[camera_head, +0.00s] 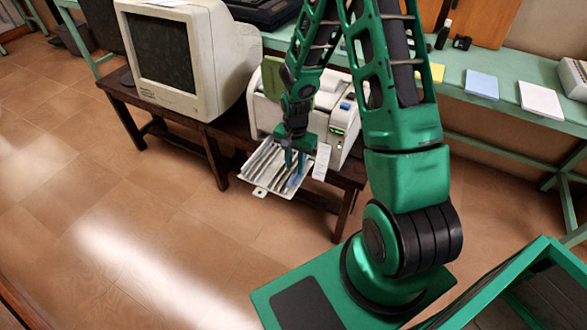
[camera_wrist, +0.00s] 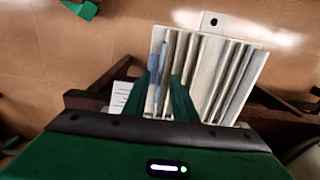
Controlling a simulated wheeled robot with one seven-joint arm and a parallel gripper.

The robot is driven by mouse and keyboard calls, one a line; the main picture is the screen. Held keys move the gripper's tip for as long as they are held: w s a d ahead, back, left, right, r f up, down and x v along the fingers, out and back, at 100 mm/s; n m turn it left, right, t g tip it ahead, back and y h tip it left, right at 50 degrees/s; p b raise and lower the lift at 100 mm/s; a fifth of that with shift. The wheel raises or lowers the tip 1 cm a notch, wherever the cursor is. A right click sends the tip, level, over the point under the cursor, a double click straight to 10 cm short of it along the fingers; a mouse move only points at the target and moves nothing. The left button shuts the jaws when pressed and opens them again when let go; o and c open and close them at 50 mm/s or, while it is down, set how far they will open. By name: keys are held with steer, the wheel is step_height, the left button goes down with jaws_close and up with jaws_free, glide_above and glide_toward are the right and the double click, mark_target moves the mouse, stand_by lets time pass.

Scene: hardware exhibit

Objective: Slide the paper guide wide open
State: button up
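The printer's pale ribbed paper tray (camera_head: 262,178) sticks out from the front of a beige printer (camera_head: 341,110). It fills the middle of the wrist view (camera_wrist: 249,82). A blue paper guide (camera_head: 294,181) stands toward the right side of the tray. In the wrist view, the blue guide (camera_wrist: 163,88) is toward the left side. My gripper (camera_head: 295,163) reaches down over the tray. In the wrist view, the green fingers of my gripper (camera_wrist: 168,76) are apart, with the blue guide between them. I cannot tell whether either finger touches it.
An old computer monitor (camera_head: 165,55) stands left of the printer on a dark wooden table (camera_head: 185,124). A white paper slip (camera_head: 321,162) hangs beside the tray. A green bench (camera_head: 460,97) with paper stacks runs behind. The floor in front of the tray is clear.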

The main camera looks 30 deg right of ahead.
mark_target(296, 171)
step_height(296, 171, up, 8)
steer(key=shift+r, duration=0.25)
stand_by(0.5)
steer(key=s+d+r+n+h, duration=0.1)
steer(key=s+d+r, duration=0.3)
steer(key=s+r, duration=0.3)
steer(key=s+d+r+n, duration=0.1)
steer(key=s+d+r, duration=0.35)
steer(key=r, duration=0.35)
steer(key=s+r+n, duration=0.1)
steer(key=s+r, duration=0.1)
steer(key=s, duration=0.3)
steer(key=s+a+r+n, duration=0.1)
steer(key=s+r, duration=0.2)
steer(key=s, duration=0.3)
steer(key=s+r+y, duration=0.1)
steer(key=s+r, duration=0.1)
steer(key=s, duration=0.3)
steer(key=shift+s+a+r+n, duration=0.25)
steer(key=shift+s+n, duration=0.05)
steer(key=shift+n, duration=0.1)
steer(key=shift+w, duration=0.15)
